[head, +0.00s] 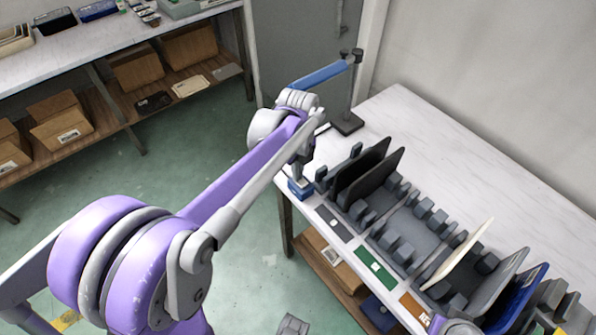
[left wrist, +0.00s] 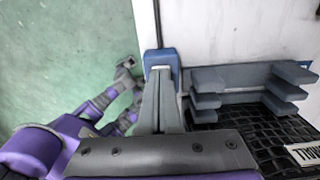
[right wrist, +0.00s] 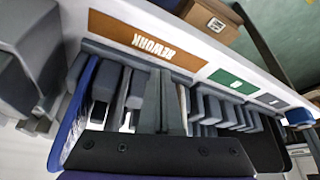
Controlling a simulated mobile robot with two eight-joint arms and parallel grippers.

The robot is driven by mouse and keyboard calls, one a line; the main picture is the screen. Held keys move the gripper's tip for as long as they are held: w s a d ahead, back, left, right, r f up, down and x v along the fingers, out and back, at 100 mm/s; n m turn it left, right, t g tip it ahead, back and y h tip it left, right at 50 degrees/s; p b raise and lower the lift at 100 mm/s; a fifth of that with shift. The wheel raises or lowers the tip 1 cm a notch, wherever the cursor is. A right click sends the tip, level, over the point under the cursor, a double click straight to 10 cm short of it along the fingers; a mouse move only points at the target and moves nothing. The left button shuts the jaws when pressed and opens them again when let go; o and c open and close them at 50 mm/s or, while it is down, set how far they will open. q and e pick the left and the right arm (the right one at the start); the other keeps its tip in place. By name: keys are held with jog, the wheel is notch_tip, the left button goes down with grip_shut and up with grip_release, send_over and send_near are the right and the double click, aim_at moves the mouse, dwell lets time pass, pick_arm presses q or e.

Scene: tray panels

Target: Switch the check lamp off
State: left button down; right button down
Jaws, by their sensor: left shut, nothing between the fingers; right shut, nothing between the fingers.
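A lamp with a blue bar-shaped head (head: 318,75) stands on a dark post (head: 350,115) at the bench's back left corner. I cannot tell whether it is lit. A small blue box (head: 299,188), seemingly its switch, sits at the bench's front left corner with a cord running from it. It also shows in the left wrist view (left wrist: 161,57) and right wrist view (right wrist: 300,117). My left gripper (left wrist: 162,76) is shut and empty, its tips at the box; contact is unclear. My right gripper (right wrist: 160,88) is shut and empty over the rack near the REWORK label (right wrist: 143,39).
A grey slotted rack (head: 410,235) on the white bench (head: 420,118) holds black panels (head: 372,175), a cream panel (head: 457,256), a grey panel (head: 498,282) and a blue panel (head: 520,298). Another bench (head: 75,48) with cardboard boxes stands back left. Green floor lies between.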

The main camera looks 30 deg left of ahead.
pick_arm(q)
jog(key=shift+s+d+f, duration=0.1)
jog(key=shift+d, duration=0.1)
jog(key=shift+s+d, duration=0.15)
jog(key=shift+d, duration=0.15)
pick_arm(e)
jog(key=shift+a+r, duration=0.1)
jog(key=shift+r, duration=0.05)
pick_arm(q)
jog(key=shift+d, duration=0.3)
jog(key=shift+r+p, duration=0.3)
pick_arm(e)
jog(key=shift+r, duration=0.15)
